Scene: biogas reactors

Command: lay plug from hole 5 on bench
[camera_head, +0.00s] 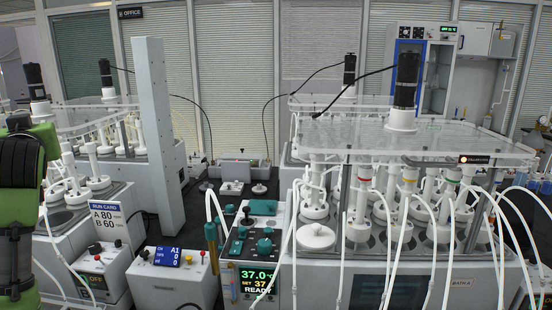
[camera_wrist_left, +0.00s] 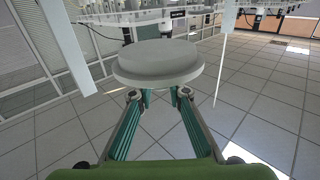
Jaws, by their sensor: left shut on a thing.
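In the left wrist view my left gripper (camera_wrist_left: 160,97) is shut on a round, pale grey plug (camera_wrist_left: 158,62) with a wide flat top. The plug sits between the teal-padded fingers, and its underside is partly hidden by them. Tiled floor shows behind and around it. In the head view only part of my left arm shows at the left edge, and the gripper and held plug are out of that picture. A white round lid (camera_head: 316,236) sits on the right reactor block. I cannot tell which hole is hole 5. My right gripper is not in view.
The right reactor (camera_head: 385,270) carries several bottles and white hoses under a clear plate (camera_head: 400,135). A grey post (camera_head: 154,120) stands left of centre. A control box (camera_head: 175,275) and a 37.0 display unit (camera_head: 255,282) stand in front. A dark bench strip (camera_head: 205,195) shows between the reactors.

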